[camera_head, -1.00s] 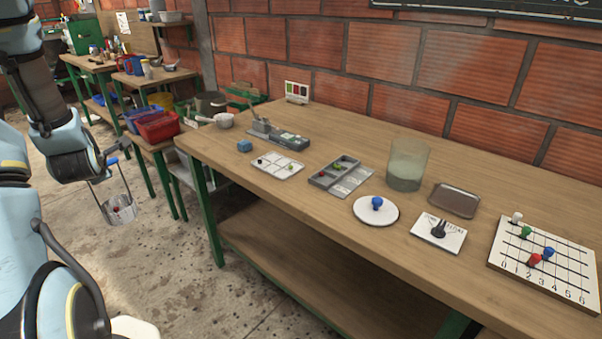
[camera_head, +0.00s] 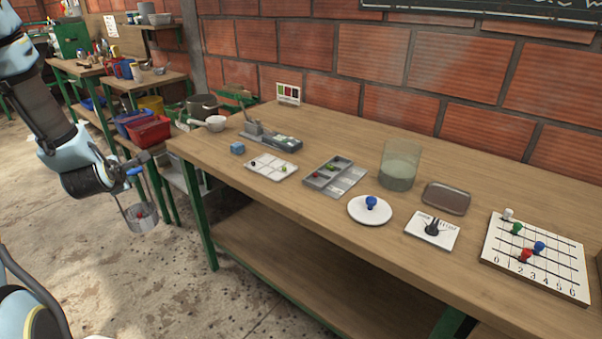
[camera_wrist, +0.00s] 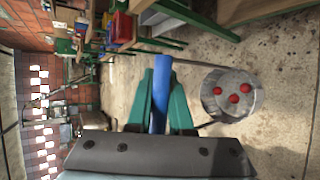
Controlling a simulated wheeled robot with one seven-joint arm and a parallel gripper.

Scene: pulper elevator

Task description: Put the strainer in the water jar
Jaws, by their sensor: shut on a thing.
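The strainer (camera_head: 139,217) is a metal mesh basket hanging by wire arms below a blue handle. My gripper (camera_head: 134,174) is shut on the blue handle and holds the strainer off the left end of the table, above the concrete floor. In the wrist view the green fingers (camera_wrist: 160,105) clamp the blue handle, and the strainer (camera_wrist: 232,110) hangs to the right with 3 red berries in it. The water jar (camera_head: 399,160) is a clear glass cylinder with some greyish liquid at the bottom. It stands upright on the table, well to the right of my gripper.
The wooden table (camera_head: 300,195) carries a white tray (camera_head: 272,167), a grey compartment box (camera_head: 328,172), a round white plate (camera_head: 370,212), a brown tray (camera_head: 446,198) and a numbered board (camera_head: 538,262). A red bin (camera_head: 150,131) stands behind my arm. A brick wall backs the table.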

